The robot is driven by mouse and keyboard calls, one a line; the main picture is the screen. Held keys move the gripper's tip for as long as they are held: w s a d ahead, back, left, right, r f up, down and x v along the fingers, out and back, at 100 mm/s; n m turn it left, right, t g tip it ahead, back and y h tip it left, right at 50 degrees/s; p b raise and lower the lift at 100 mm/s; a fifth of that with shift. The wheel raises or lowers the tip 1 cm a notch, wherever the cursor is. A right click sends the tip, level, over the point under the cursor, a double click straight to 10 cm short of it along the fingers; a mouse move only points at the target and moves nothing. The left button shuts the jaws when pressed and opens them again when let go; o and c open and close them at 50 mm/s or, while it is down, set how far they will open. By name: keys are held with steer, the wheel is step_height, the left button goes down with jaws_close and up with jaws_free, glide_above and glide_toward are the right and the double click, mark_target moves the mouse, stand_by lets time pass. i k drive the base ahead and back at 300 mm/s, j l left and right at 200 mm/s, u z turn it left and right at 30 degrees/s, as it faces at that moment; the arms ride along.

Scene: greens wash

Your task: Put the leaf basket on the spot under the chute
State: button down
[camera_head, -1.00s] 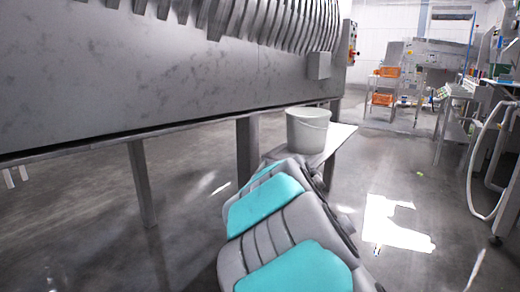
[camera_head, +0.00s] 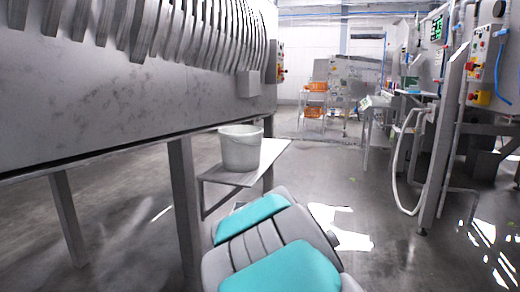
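A white round bucket with a thin handle (camera_head: 240,150) stands upright on a small pale shelf (camera_head: 270,155) beside the big grey machine. I cannot tell whether this bucket is the leaf basket; no other basket shows nearby. My grey and teal arm reaches up from the bottom of the picture, below and right of the bucket. My gripper is not in view, so I cannot see what it holds. No chute or marked spot can be made out clearly.
The grey machine (camera_head: 120,90) fills the left side on legs. At right stand equipment with a control panel (camera_head: 487,65) and a white hose (camera_head: 400,175). Orange crates (camera_head: 315,100) sit on a far rack. The floor between (camera_head: 335,180) is open.

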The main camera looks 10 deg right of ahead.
mark_target(264, 146)
steer(key=i+l+z, duration=0.15)
steer(key=z, duration=1)
steer(key=i+j, duration=0.1)
steer(key=i, duration=1.45)
steer(key=i+l+z, duration=0.1)
steer(key=i+z, duration=0.15)
steer(key=z, duration=0.2)
steer(key=i+z, duration=0.6)
steer(key=z, duration=0.25)
steer(key=i+j+z, duration=0.2)
steer(key=z, duration=0.25)
steer(key=i+l+u, duration=0.1)
steer(key=i+u, duration=0.25)
steer(key=i+l+u, duration=0.15)
steer(key=u, duration=2.1)
steer(key=i+l, duration=0.05)
steer(key=l, duration=0.05)
